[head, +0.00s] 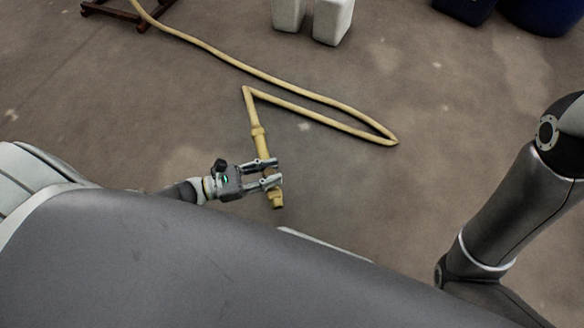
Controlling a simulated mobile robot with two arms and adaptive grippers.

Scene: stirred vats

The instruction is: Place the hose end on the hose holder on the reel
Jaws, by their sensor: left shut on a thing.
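The yellow hose (300,109) runs from the upper left across the floor, bends sharply at the right and comes back to its end. The hose end (275,199) is a yellow fitting pointing down in the picture. My left gripper (271,172) is shut on the hose just above this end, one finger on each level across it. At the top left a dark red-brown frame (140,20) shows in part, with the hose reaching it; it may be the reel. The hose holder is not in view. My right gripper is not in view; only its arm shows at the right.
Two white containers (333,20) stand on the floor at the top middle. Dark blue containers (541,15) stand at the top right corner. The brown concrete floor between them and the hose is clear.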

